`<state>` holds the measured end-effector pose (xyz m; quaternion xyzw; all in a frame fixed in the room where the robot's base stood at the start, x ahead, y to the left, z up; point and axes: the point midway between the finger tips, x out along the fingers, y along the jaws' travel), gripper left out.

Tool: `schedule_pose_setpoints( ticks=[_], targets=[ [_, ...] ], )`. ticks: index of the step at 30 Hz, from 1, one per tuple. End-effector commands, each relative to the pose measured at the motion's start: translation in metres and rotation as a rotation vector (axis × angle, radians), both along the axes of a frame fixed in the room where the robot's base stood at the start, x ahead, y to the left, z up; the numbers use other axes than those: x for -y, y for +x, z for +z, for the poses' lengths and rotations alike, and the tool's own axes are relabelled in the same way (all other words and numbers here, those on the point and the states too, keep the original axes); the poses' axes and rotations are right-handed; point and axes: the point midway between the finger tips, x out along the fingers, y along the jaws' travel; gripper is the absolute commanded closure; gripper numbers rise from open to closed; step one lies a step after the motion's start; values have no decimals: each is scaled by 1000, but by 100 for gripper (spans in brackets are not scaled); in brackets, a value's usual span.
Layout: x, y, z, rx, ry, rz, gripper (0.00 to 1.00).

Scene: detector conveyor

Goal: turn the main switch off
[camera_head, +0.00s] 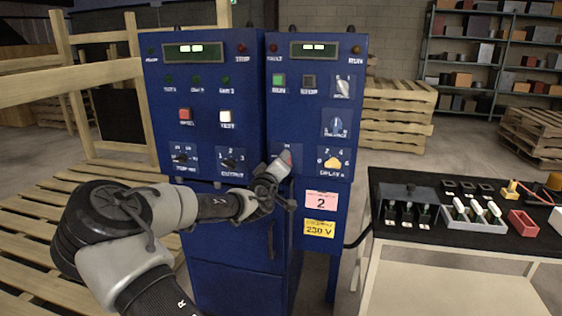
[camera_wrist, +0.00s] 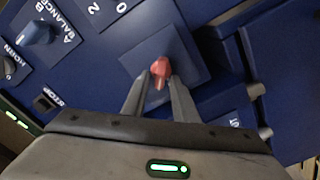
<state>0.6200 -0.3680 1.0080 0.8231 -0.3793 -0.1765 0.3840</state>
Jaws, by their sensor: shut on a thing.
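The red switch handle (camera_wrist: 160,72) sits on a square blue plate (camera_wrist: 185,45) on the cabinet front, and I take it to be the main switch. In the wrist view my gripper (camera_wrist: 160,82) is shut on the red handle, with one finger on each side. The handle points roughly down the wrist picture. The switch's own markings are hidden or too small to read.
A yellow delay knob (camera_head: 333,162) is close to the right of my gripper, with a blue balance knob (camera_head: 337,125) above it. The cutout knob (camera_head: 230,161) is to the left. A black table (camera_head: 400,240) with trays stands at the right.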

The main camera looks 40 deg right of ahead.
Motion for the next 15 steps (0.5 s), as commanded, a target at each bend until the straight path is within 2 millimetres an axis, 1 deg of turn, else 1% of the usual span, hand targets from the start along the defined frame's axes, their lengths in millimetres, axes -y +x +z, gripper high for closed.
schedule_pose_setpoints(
  ticks=[1, 15],
  targets=[
    [0, -1, -3, -39, -30, -3, 96],
    [-1, 1, -7, -359, -303, -3, 96]
  ],
)
